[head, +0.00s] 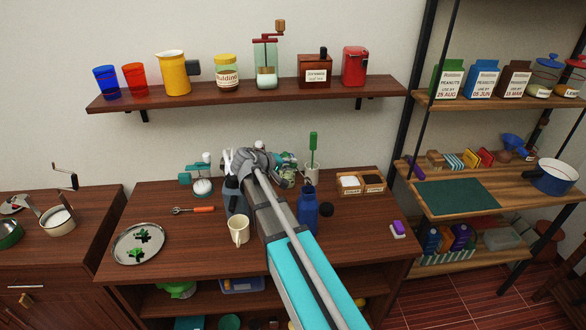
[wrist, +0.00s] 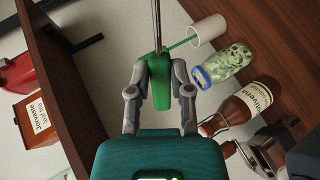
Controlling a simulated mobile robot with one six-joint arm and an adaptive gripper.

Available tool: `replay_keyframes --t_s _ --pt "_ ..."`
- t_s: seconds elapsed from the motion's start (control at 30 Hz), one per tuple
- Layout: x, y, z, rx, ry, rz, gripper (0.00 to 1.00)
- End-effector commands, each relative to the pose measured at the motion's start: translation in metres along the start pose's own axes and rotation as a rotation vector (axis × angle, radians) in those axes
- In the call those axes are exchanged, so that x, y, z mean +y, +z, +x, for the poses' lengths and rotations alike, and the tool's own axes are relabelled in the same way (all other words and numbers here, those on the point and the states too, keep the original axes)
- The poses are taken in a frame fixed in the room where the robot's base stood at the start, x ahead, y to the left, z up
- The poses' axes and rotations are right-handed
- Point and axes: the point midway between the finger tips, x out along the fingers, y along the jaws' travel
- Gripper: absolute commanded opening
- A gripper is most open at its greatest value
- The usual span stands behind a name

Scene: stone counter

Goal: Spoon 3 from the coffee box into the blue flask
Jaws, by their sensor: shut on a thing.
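My gripper (wrist: 159,72) is shut on a green handle (wrist: 160,88) with a thin metal shaft (wrist: 157,22) pointing to the top of the wrist view. The shaft's far end is out of view. In the head view my arm hides most of the gripper and the held tool. The blue flask (head: 307,209) stands upright just right of my arm, with a black cap (head: 326,210) beside it. A wooden box at the back right has two compartments, one with white contents (head: 350,181) and one with dark brown contents (head: 373,180); its labels are too small to read.
A white cup (wrist: 208,29) holding a green utensil, a blue-lidded jar (wrist: 225,62) and a brown bottle (wrist: 235,107) stand near the gripper. A cream mug (head: 239,231) and dark flask (head: 233,195) are left of my arm. A wall shelf (head: 220,96) hangs above. The counter's right front is mostly clear.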

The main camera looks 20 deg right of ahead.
Motion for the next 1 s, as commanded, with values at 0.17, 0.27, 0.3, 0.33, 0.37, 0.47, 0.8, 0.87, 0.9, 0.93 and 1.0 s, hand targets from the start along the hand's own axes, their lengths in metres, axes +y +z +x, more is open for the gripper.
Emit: replay_keyframes --t_s 0.17,0.27,0.3,0.33,0.37,0.47,0.8,0.87,0.9,0.93,1.0 --pt "-0.0047 0.0004 0.0014 0.003 0.061 0.004 0.00" --pt "-0.0054 0.0003 0.0013 0.004 0.095 0.005 0.00" --pt "-0.0055 0.0004 0.0013 0.004 0.109 0.005 0.00" --pt "-0.0059 0.0004 0.0013 0.004 0.118 0.006 0.00" --pt "-0.0061 0.0005 0.0013 0.004 0.128 0.006 0.00" --pt "-0.0069 0.0004 0.0010 0.006 0.161 0.008 0.00" --pt "-0.0092 0.0006 0.0010 0.009 0.270 0.014 0.00" --pt "-0.0095 0.0006 0.0008 0.010 0.290 0.014 0.00" --pt "-0.0099 0.0006 0.0008 0.010 0.302 0.015 0.00" --pt "-0.0101 0.0006 0.0007 0.011 0.312 0.015 0.00" --pt "-0.0105 0.0006 0.0010 0.011 0.334 0.016 0.00"
